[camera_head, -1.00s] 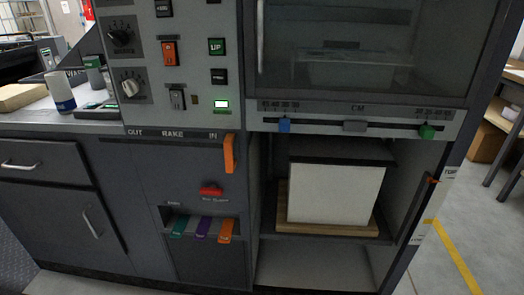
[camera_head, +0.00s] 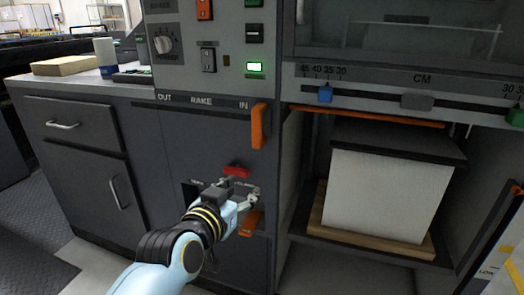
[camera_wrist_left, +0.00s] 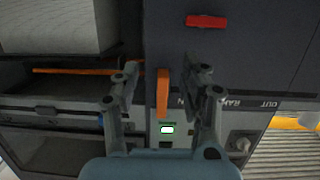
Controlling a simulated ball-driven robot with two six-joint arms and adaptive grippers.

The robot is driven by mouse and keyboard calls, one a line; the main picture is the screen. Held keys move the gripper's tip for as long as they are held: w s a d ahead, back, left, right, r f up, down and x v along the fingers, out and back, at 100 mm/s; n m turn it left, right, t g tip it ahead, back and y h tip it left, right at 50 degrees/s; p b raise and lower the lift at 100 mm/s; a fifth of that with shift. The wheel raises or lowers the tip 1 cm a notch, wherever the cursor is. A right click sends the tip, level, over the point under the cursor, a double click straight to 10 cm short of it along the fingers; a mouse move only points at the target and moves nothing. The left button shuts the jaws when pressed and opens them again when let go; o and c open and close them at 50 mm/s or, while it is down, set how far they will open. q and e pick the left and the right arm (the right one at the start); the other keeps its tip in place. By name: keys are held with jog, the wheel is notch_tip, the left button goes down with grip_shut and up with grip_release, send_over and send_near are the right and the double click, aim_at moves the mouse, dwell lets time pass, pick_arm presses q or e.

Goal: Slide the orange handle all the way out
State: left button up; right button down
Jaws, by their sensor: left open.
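The orange handle (camera_head: 259,125) is an upright bar on the dark cabinet front, at the IN end of the RAKE slot (camera_head: 199,106). The OUT mark is at the slot's left end. My left gripper (camera_head: 240,193) is open and empty, below the handle in the head view. In the left wrist view the handle (camera_wrist_left: 163,92) shows between the two spread fingers of the left gripper (camera_wrist_left: 165,72), nearer the left finger. I see no contact. My right gripper is not in view.
A red knob (camera_head: 236,171) sits just above my left gripper. My arm hides most of the coloured levers; an orange one (camera_head: 251,223) shows. To the right, an open bay holds a white stack (camera_head: 378,195) on a wooden board (camera_head: 365,240). An orange strip (camera_head: 368,115) crosses the bay's top.

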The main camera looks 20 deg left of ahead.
aim_at(255, 126)
pick_arm(q)
jog(key=w+r+t+b, duration=0.1)
jog(key=w+r, duration=0.1)
jog(key=r, duration=0.1)
jog(key=w+r+b, duration=0.1)
jog(key=w+r, duration=0.1)
jog(key=r, duration=0.1)
jog(key=w+r+t, duration=0.1)
jog(key=w+r, duration=0.1)
jog(key=r, duration=0.1)
jog(key=shift+a+r+t+b, duration=0.2)
jog(key=shift+r+t+b, duration=0.1)
jog(key=shift+r+b, duration=0.1)
jog(key=w+b, duration=0.3)
jog(key=w, duration=0.2)
jog(key=shift+w+f, duration=0.15)
jog(key=shift+w+r, duration=0.2)
jog(key=shift+w, duration=0.25)
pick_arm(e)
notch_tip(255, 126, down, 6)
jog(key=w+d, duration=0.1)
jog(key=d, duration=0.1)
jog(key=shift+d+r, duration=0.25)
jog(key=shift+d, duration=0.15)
pick_arm(q)
jog(key=shift+c, duration=0.2)
grip_shut()
